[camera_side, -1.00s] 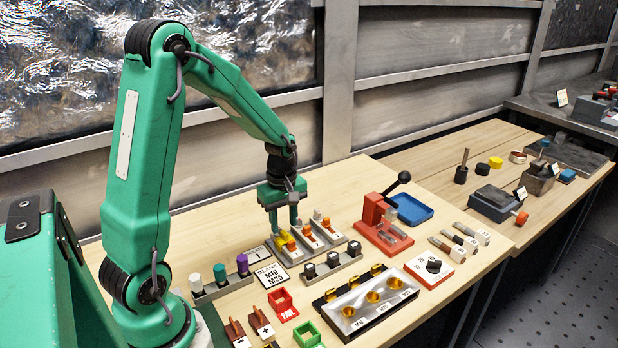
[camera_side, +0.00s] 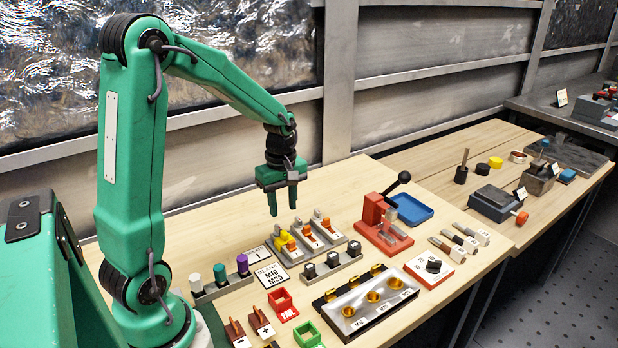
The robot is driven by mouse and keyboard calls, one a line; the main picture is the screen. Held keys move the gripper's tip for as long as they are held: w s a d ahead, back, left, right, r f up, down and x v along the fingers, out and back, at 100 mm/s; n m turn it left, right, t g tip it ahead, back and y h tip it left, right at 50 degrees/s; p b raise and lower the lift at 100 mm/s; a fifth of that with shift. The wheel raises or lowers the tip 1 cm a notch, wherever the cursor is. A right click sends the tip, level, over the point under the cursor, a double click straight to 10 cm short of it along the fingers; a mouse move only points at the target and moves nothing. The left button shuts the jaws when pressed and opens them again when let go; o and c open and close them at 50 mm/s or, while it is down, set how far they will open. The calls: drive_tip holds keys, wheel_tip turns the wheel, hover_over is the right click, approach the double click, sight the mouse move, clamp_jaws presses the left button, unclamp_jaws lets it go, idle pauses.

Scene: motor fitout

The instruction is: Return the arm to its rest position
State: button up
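My gripper (camera_side: 282,202) hangs above the work table (camera_side: 225,225), pointing down, near the back. Its two green fingers are apart with a gap between them, and nothing shows in the gap. Below and to the right of it stands a grey rack (camera_side: 309,235) with several orange, yellow and grey parts. The fingertips are clear of these parts. My green arm (camera_side: 220,80) reaches from the left, bent at the elbow.
A red press (camera_side: 381,222) with a black lever stands right of the rack, beside a blue tray (camera_side: 409,209). Front items include a grey rack with black parts (camera_side: 332,265), a tray with brass cups (camera_side: 372,297), and red and green boxes (camera_side: 283,303). The air above is clear.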

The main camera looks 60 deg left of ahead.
drive_tip(key=s+d+r+m+t, duration=0.5)
drive_tip(key=s+d+r+m, duration=0.7)
drive_tip(key=m, duration=0.6)
drive_tip(key=shift+d+r+t, duration=0.3)
drive_tip(key=shift+d+r, duration=0.25)
drive_tip(key=shift+d, duration=0.6)
